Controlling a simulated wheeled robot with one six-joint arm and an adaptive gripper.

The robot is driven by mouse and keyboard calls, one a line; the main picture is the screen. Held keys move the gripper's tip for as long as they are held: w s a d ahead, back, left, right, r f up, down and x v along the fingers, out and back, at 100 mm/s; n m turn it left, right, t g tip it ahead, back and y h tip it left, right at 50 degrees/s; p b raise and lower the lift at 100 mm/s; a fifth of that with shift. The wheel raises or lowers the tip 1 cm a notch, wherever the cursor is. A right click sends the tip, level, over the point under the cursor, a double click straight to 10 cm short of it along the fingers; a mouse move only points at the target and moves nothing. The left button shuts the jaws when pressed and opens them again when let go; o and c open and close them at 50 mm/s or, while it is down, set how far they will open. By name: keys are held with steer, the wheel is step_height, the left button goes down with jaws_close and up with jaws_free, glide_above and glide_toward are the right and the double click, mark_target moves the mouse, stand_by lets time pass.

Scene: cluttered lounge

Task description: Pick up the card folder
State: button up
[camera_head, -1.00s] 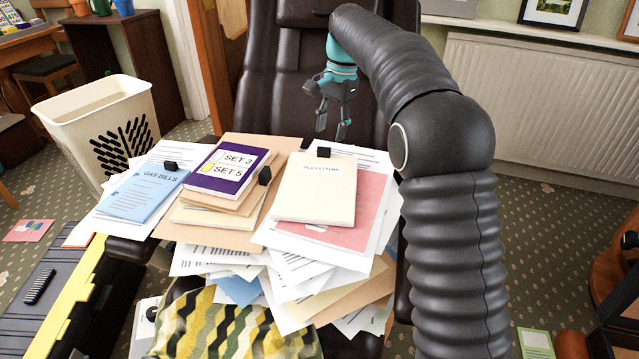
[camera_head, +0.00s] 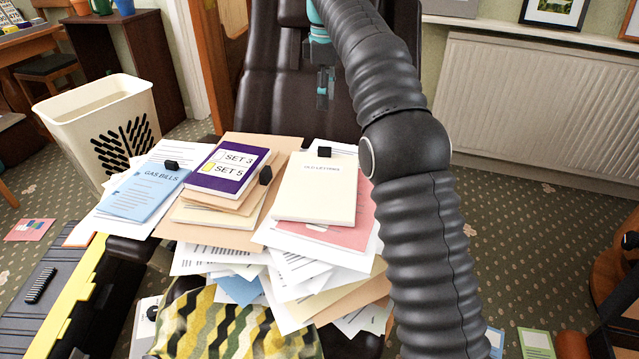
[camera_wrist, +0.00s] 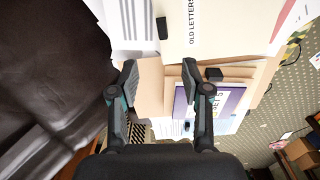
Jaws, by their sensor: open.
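A cream card folder (camera_head: 313,190) labelled OLD LETTERS lies flat on pink and white papers, right of the middle of the pile. A small black clip (camera_head: 323,151) sits at its far edge. In the wrist view the folder (camera_wrist: 236,30) is at the top, beyond the fingertips. My gripper (camera_head: 325,95) is above and behind the folder, in front of the dark chair back, apart from everything. In the wrist view my gripper (camera_wrist: 160,75) has its two fingers spread with nothing held between them.
A purple SET 3 / SET 5 book (camera_head: 228,168) lies on buff folders left of the cream one. A blue GAS BILLS folder (camera_head: 145,192) is further left. Loose papers (camera_head: 290,265) spread in front. A cream bin (camera_head: 98,125) stands at left.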

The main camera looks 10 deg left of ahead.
mark_target(325, 148)
steer(key=shift+n, duration=0.7)
steer(key=f+b, duration=0.1)
steer(key=f, duration=0.6)
steer(key=f+b, duration=0.2)
steer(key=f, duration=0.4)
steer(key=shift+s+f, duration=0.2)
steer(key=shift+f, duration=0.2)
jaws_close()
